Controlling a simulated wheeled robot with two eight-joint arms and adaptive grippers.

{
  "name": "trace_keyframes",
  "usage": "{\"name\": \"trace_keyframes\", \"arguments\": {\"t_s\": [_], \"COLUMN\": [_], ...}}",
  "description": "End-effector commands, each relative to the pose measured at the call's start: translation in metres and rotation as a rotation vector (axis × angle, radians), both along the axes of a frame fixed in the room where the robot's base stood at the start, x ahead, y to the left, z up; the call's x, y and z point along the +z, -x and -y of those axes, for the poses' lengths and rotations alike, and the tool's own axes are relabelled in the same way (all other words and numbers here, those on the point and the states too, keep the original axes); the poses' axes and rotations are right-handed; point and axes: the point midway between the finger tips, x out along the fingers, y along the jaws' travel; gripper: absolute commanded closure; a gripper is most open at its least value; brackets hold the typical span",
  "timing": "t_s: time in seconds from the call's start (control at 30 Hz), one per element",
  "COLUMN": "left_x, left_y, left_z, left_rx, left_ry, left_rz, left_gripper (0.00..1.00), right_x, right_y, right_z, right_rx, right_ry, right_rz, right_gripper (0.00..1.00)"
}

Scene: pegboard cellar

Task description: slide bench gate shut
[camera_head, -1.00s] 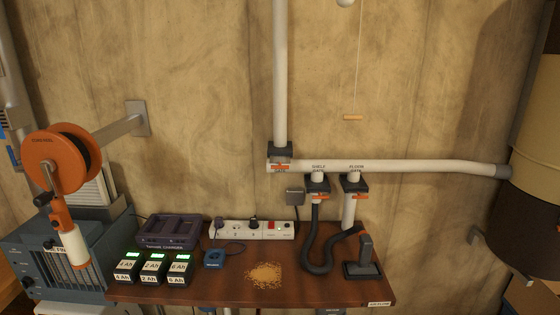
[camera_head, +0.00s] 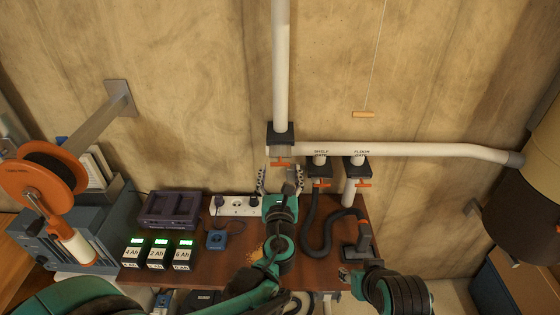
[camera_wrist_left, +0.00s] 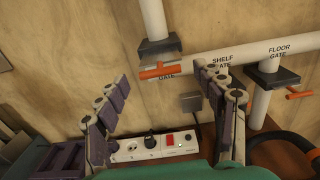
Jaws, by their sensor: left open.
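The bench gate (camera_head: 281,134) is a dark block at the foot of the vertical white pipe. Its orange handle (camera_head: 281,163) sticks out just below. The gate also shows in the left wrist view (camera_wrist_left: 159,47), with its orange handle (camera_wrist_left: 160,70) and a label partly covered by it. My left gripper (camera_head: 280,180) is open and empty, fingers pointing at the wall just below the handle. In the wrist view the handle lies between and beyond the fingertips (camera_wrist_left: 164,78), apart from them. My right arm is at the lower right; its gripper (camera_head: 352,274) shows poorly.
The shelf gate (camera_head: 320,171) and floor gate (camera_head: 357,167), with similar orange handles, sit to the right under the horizontal pipe (camera_head: 420,150). Below are a power strip (camera_head: 236,205), a charger (camera_head: 169,210), batteries (camera_head: 157,255) and a black hose (camera_head: 317,235) on the bench.

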Motion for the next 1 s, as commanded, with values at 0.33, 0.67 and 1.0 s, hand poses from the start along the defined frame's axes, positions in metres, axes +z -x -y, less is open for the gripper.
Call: {"name": "trace_keyframes", "arguments": {"t_s": [0.33,0.67,1.0], "left_x": [0.0,0.0,0.0], "left_y": [-0.039,-0.041,-0.044], "left_z": [-0.001,-0.001,-0.001], "left_rx": [0.003,0.002,0.003], "left_ry": [0.004,0.004,0.005], "left_rz": [-0.001,-0.001,-0.001], "left_gripper": [0.31,0.49,1.0], "right_x": [-0.002,-0.002,-0.003], "right_y": [0.0,0.0,0.0], "right_z": [0.0,0.0,0.0], "right_rx": [0.0,0.0,0.0], "right_ry": [0.0,0.0,0.0], "right_rz": [0.0,0.0,0.0], "right_gripper": [0.6,0.6,0.6]}}
